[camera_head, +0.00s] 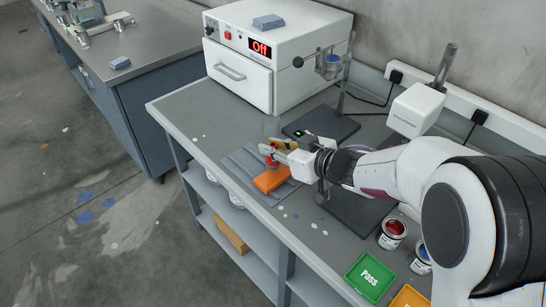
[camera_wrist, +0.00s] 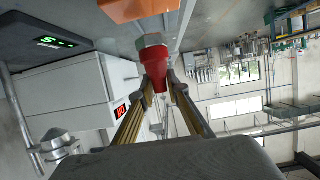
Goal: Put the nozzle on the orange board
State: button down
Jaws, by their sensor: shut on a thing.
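The nozzle (camera_wrist: 153,62), a red piece with a grey hexagonal end, is held between the fingertips of my gripper (camera_wrist: 158,82) in the wrist view. In the head view it is a small red spot (camera_head: 268,157) at the fingertips of my gripper (camera_head: 273,151). The orange board (camera_head: 271,180) lies on a grey ridged mat (camera_head: 240,162) on the bench, just in front of the gripper. It also shows at the top edge of the wrist view (camera_wrist: 138,9), close to the nozzle's grey end. I cannot tell whether they touch.
A white oven (camera_head: 262,60) marked "Off" stands at the back. A dark scale (camera_head: 318,128) is just behind the gripper. Paint cans (camera_head: 391,235), a green "Pass" tray (camera_head: 370,276) and an orange tray (camera_head: 409,298) are at the front right. The bench's left front is mostly clear.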

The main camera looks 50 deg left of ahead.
jog(key=shift+f, duration=0.1)
jog(key=shift+f, duration=1.75)
jog(key=shift+f, duration=0.1)
jog(key=c, duration=2)
grip_release()
jog(key=shift+o, duration=0.2)
jog(key=shift+v, duration=0.85)
jog(key=v, duration=1)
jog(key=shift+r, duration=0.2)
jog(key=shift+d, duration=0.15)
